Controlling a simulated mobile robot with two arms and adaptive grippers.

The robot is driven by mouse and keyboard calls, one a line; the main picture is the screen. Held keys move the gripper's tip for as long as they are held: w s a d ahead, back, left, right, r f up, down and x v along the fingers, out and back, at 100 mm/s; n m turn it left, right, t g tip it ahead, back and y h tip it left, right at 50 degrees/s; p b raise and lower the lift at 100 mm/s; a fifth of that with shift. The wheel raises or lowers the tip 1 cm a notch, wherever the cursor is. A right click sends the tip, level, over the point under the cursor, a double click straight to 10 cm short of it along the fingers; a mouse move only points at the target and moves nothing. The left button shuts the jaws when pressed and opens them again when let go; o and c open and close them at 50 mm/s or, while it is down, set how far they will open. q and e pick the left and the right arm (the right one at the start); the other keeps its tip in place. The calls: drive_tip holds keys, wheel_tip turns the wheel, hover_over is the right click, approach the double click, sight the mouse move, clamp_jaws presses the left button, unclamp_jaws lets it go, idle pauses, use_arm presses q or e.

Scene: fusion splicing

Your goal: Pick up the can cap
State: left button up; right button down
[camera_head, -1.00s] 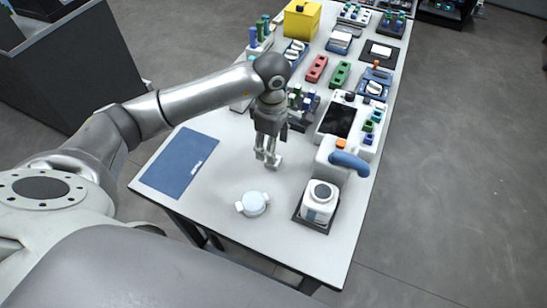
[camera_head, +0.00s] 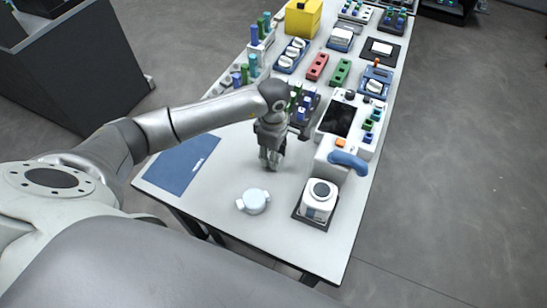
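A white round cap with two side tabs (camera_head: 254,201) lies flat on the front part of the white table. My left gripper (camera_head: 270,160) points down above the table, behind the cap and slightly to its right, apart from it. Its fingers look parted and hold nothing visible. A white square-bodied can (camera_head: 318,207) with a dark round top stands on a dark square base to the right of the cap. My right gripper is out of view.
A blue mat (camera_head: 181,165) lies at the left edge of the table (camera_head: 285,250). A white device with a dark screen (camera_head: 338,121) and a blue-handled dispenser (camera_head: 347,161) stand on the right. Racks and coloured blocks fill the back. The table around the cap is clear.

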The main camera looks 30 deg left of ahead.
use_arm(q)
drive_tip(key=shift+c, duration=0.8)
drive_tip(key=shift+r, duration=0.1)
drive_tip(key=shift+r, duration=0.45)
wheel_tip(320, 180, up, 2)
drive_tip(key=shift+r+b, duration=0.2)
drive_tip(key=shift+b, duration=0.1)
drive_tip(key=s+d+r+b, duration=0.3)
drive_tip(key=s+d+r, duration=0.2)
drive_tip(key=s+r, duration=0.4)
drive_tip(key=s, duration=0.4)
drive_tip(key=shift+r, duration=0.3)
